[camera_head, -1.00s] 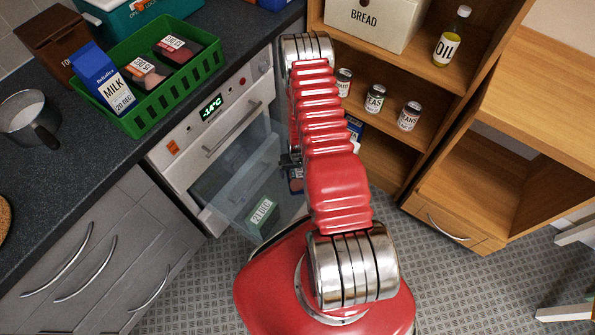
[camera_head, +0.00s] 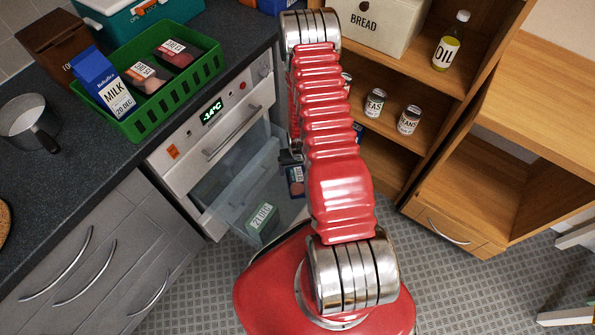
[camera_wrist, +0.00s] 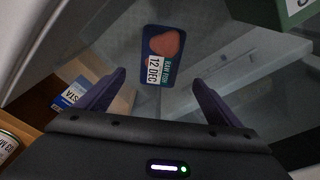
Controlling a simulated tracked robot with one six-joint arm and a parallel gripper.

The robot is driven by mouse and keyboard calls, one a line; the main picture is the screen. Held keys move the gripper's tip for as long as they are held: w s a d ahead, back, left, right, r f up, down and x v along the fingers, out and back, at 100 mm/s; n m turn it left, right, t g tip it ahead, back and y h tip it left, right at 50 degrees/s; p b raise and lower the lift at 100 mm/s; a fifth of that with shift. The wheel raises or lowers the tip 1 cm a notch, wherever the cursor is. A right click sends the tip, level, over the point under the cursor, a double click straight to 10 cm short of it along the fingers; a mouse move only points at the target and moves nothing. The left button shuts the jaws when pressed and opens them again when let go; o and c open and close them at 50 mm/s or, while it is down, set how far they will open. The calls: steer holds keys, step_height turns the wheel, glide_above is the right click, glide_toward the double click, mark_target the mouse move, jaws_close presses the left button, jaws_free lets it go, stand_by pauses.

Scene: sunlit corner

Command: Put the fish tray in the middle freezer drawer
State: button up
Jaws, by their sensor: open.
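The fish tray (camera_wrist: 165,42) is dark blue with pink fish and a label reading RAW FISH 12 DEC. It lies flat in the clear, pulled-out freezer drawer (camera_head: 222,200); in the head view the tray (camera_head: 296,182) shows beside my arm. I cannot tell for sure which drawer level this is. My gripper (camera_wrist: 159,82) is open and empty, its fingers apart and the tray beyond their tips. In the head view my arm hides most of it.
A green box marked 21 DEC (camera_head: 262,222) lies in the same drawer. The white freezer front (camera_head: 200,165) stands left, under a counter with a green basket (camera_head: 175,103) of packs. A wooden shelf with tins (camera_head: 408,120) stands close on the right.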

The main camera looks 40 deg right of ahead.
steer(key=shift+s+a+r, duration=0.1)
steer(key=shift+s+r, duration=0.1)
steer(key=shift+r, duration=1.25)
steer(key=shift+s+a+r, duration=0.1)
steer(key=shift+s+r, duration=0.1)
steer(key=shift+r, duration=1.25)
steer(key=w+a+r+n+t, duration=0.1)
steer(key=a+r, duration=0.2)
steer(key=r, duration=0.7)
steer(key=w+a+r, duration=0.2)
steer(key=a+r, duration=0.1)
steer(key=r, duration=0.7)
steer(key=w+a+r+n+t, duration=0.1)
steer(key=a+r, duration=0.2)
steer(key=r, duration=0.7)
steer(key=s+a+r+n+t, duration=0.1)
steer(key=s+a+r, duration=0.5)
steer(key=s+r, duration=0.3)
steer(key=s+a+r+n+t, duration=0.1)
steer(key=s+a+r+n, duration=0.1)
steer(key=s+a+r, duration=0.4)
steer(key=s+r, duration=0.3)
steer(key=r, duration=0.3)
steer(key=shift+s+a+r+y, duration=0.2)
steer(key=shift+s+r+y, duration=0.15)
steer(key=shift+r+y, duration=0.05)
steer(key=shift+c, duration=0.6)
